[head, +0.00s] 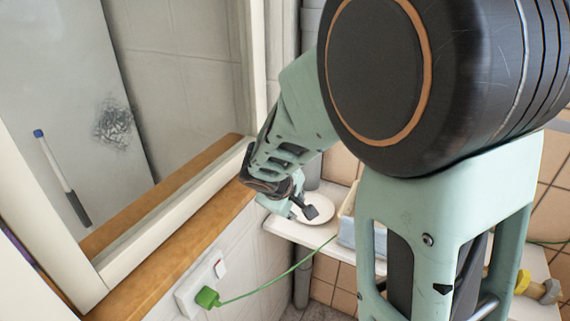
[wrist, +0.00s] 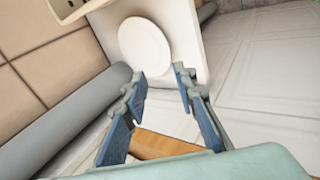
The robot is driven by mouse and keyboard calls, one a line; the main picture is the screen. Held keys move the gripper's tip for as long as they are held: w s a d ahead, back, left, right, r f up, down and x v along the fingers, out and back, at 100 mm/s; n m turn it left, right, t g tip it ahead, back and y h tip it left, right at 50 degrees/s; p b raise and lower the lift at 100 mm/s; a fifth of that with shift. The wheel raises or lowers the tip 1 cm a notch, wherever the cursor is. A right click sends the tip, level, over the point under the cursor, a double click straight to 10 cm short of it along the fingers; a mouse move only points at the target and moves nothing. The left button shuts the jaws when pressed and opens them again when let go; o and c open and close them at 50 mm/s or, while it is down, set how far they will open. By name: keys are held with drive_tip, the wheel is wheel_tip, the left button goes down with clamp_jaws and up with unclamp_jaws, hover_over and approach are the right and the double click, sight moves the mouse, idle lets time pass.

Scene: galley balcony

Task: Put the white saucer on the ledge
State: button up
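The white saucer (head: 323,203) lies flat on a white shelf (head: 292,229) in the corner; in the head view my gripper (head: 301,208) partly covers it. In the wrist view the saucer (wrist: 147,45) shows whole, beyond my fingertips. My gripper (wrist: 160,76) is open, with nothing between its fingers, and is apart from the saucer in that view. The wooden ledge (head: 180,243) runs along the window frame, left of the shelf. A piece of brown wood (wrist: 150,144) shows between the finger bases in the wrist view.
A pale box (head: 347,228) stands on the shelf right of the saucer. A green plug (head: 207,297) with a cable sits in the wall socket below the ledge. A grey pipe (wrist: 75,108) runs beside the shelf. The visible ledge is clear.

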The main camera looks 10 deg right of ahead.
drive_tip(key=shift+n+h, duration=0.3)
drive_tip(key=shift+h, duration=0.1)
drive_tip(key=shift+s+f+b+x, duration=0.1)
drive_tip(key=shift+s+b+x, duration=0.1)
drive_tip(key=shift+b+x, duration=1)
drive_tip(key=shift+s+f+b+x, duration=0.15)
drive_tip(key=shift+b+x, duration=0.3)
drive_tip(key=shift+x, duration=1.4)
drive_tip(key=shift+s+f+b+x, duration=0.1)
drive_tip(key=shift+s+b+x, duration=0.15)
drive_tip(key=shift+b+x, duration=0.95)
drive_tip(key=shift+x, duration=1.05)
drive_tip(key=shift+d+r, duration=0.1)
drive_tip(key=shift+d, duration=0.05)
drive_tip(key=shift+c, duration=0.4)
clamp_jaws()
